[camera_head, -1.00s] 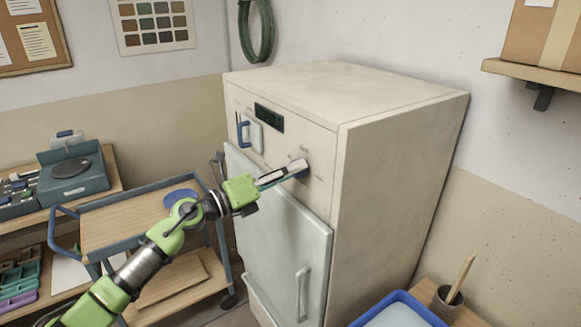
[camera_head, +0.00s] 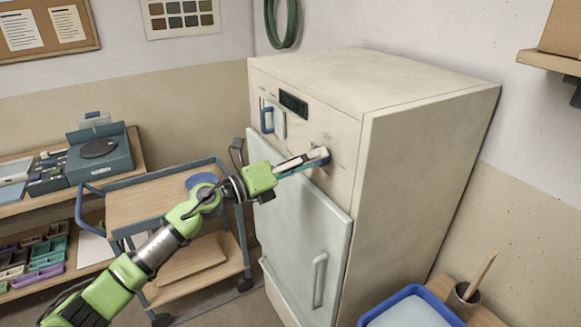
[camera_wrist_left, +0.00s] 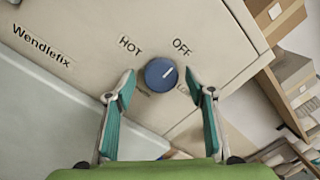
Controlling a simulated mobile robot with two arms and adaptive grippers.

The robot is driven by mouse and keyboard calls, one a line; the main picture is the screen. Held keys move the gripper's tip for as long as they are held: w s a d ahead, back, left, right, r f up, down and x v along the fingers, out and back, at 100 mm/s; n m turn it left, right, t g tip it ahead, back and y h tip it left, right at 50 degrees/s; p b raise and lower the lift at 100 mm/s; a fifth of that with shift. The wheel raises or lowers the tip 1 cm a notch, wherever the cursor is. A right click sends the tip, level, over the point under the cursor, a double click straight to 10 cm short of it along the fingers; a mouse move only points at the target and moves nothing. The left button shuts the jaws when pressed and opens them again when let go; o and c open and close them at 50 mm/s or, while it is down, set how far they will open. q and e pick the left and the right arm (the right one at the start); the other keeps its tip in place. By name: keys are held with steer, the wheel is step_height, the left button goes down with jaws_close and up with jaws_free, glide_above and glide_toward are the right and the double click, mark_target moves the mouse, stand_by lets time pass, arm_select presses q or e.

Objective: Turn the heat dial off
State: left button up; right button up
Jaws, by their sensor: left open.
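The heat dial (camera_wrist_left: 161,73) is a round blue knob on the cream cabinet's front (camera_head: 345,140). In the left wrist view, HOT and OFF are printed above it and LOW at its lower right; a lower-left label is too faint to read. Its small white mark points right and slightly up, between OFF and LOW. My left gripper (camera_wrist_left: 160,88) is open, with one teal-padded finger on each side of the dial and visible gaps between. In the head view, my left gripper (camera_head: 316,158) reaches the panel and mostly hides the dial. My right gripper is out of view.
A pale door (camera_head: 295,225) with a vertical handle is below the panel. A display (camera_head: 294,103) and a blue-handled switch (camera_head: 267,119) are left of the dial. A trolley (camera_head: 150,205) stands left, and a blue tray (camera_head: 408,294) is at the lower right.

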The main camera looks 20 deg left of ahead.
arm_select(q)
steer(key=r+v, duration=0.1)
steer(key=v, duration=1)
steer(key=shift+f, duration=0.5)
